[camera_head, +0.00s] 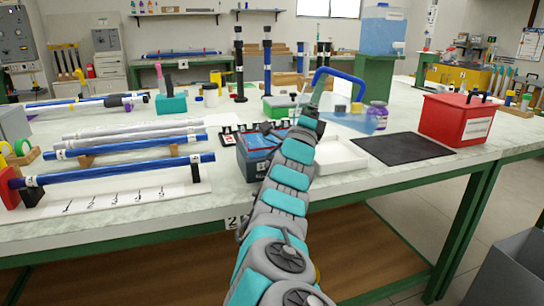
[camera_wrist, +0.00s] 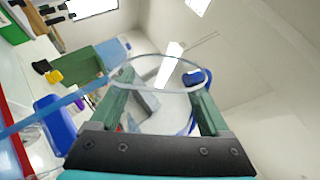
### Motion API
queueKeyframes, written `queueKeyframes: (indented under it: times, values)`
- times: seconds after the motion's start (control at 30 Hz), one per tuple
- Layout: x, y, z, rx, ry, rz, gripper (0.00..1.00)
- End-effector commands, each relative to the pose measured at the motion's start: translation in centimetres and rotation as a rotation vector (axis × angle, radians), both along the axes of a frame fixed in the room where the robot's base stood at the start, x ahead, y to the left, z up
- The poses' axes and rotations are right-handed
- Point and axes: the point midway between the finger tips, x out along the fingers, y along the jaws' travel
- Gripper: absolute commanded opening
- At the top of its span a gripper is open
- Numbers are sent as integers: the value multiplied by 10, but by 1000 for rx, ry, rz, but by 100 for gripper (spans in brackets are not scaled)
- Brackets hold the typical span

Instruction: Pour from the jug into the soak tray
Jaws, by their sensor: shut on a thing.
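In the wrist view a clear jug (camera_wrist: 158,72) with a round rim and a blue handle sits between the two green fingers of my gripper (camera_wrist: 160,84). My gripper is shut on it. The soak tray, which looks to be the shallow white tray (camera_head: 345,158), lies on the table, partly hidden by my arm.
A dark box (camera_head: 250,162) with blue contents stands left of my arm. A black mat (camera_head: 405,149) and a red box (camera_head: 458,120) lie to the right. A purple-labelled jar (camera_head: 377,116) stands behind the tray. Blue rods (camera_head: 115,170) on supports fill the left side.

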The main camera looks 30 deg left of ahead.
Motion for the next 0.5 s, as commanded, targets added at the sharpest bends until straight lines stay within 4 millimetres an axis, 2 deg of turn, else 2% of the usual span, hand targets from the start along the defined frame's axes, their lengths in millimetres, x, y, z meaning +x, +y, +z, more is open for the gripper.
queueKeyframes:
  times: [0.2, 0.5]
  values:
    - [3, -7, -12, 179, 66, 1, 0]
    - [3, -7, -11, 218, 80, 3, 0]
